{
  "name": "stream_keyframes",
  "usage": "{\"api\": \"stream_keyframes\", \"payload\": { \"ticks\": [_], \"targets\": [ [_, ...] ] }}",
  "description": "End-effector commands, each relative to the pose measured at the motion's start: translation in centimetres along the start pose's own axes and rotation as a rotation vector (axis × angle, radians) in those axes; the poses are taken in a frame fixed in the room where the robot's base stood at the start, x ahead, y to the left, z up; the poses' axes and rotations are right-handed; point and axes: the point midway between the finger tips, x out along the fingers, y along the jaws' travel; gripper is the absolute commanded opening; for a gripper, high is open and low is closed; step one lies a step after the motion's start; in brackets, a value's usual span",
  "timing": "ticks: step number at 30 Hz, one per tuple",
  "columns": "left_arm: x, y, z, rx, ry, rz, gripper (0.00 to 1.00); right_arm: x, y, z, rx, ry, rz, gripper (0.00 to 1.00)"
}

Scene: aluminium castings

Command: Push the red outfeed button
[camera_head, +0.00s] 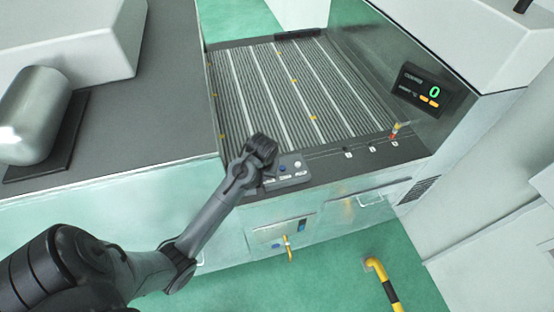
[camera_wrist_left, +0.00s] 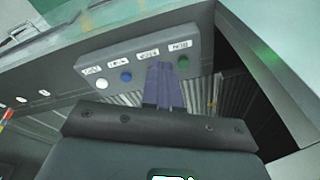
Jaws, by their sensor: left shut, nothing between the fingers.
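A grey button box (camera_head: 291,181) sits at the front edge of the machine, near the end of the ribbed conveyor. In the left wrist view the box (camera_wrist_left: 142,50) shows a white button (camera_wrist_left: 102,84), a blue button (camera_wrist_left: 126,76) and a green button (camera_wrist_left: 183,62), with labels above them. No red button shows; the spot under the third label is hidden behind my fingers. My left gripper (camera_head: 262,152) is at the box, its shut, empty fingers (camera_wrist_left: 161,72) in front of that spot. I cannot tell whether they touch it. My right gripper is in neither view.
The ribbed conveyor bed (camera_head: 285,90) lies behind the box. A silver cylinder (camera_head: 32,115) lies on a dark mat at left. A yellow-black rail (camera_head: 383,283) stands on the green floor.

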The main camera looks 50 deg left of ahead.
Motion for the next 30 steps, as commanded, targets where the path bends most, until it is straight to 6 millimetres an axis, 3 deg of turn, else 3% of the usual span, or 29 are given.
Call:
{"api": "stream_keyframes", "payload": {
  "ticks": [1, 3, 6, 12, 30],
  "targets": [
    [-0.7, -0.3, -2.1, -0.072, -0.017, 0.003, 0.0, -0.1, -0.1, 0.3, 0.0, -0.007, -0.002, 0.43],
    [-1.3, -0.8, -4.1, -0.163, -0.048, 0.007, 0.0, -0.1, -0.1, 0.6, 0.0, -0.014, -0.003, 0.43],
    [-2.1, -1.3, -6.3, -0.272, -0.092, 0.018, 0.0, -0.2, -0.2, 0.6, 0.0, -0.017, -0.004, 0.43],
    [-3.5, -1.8, -9.0, -0.408, -0.16, 0.04, 0.0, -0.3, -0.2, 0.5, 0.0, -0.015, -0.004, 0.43],
    [-4.0, -2.0, -9.9, -0.464, -0.191, 0.05, 0.0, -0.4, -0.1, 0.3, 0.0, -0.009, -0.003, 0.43]
  ]
}}
